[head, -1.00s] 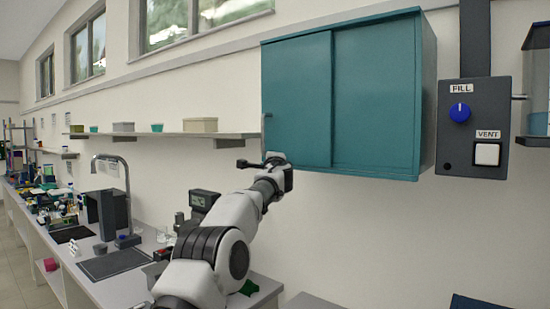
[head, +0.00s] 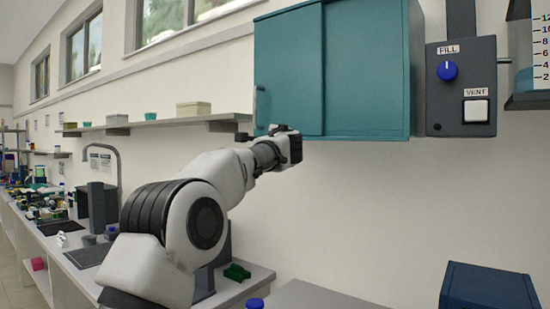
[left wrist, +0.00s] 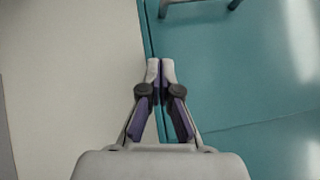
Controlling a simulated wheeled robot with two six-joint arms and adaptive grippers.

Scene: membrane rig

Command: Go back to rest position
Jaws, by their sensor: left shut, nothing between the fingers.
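My left gripper (left wrist: 160,72) is shut and empty in the left wrist view, its fingertips together over the edge of the teal wall cabinet (left wrist: 240,90). In the head view the left gripper (head: 243,136) is in front of the lower left corner of the teal cabinet (head: 365,70), just below the cabinet's handle. I cannot tell whether it touches the cabinet. The two cabinet doors look closed. My right gripper does not show in any view.
A control box (head: 461,86) with a blue FILL knob and a white VENT switch is right of the cabinet. A shelf (head: 170,122) runs along the wall. Below are a bench with a sink tap (head: 103,148), a green item (head: 237,272) and a dark blue box (head: 488,287).

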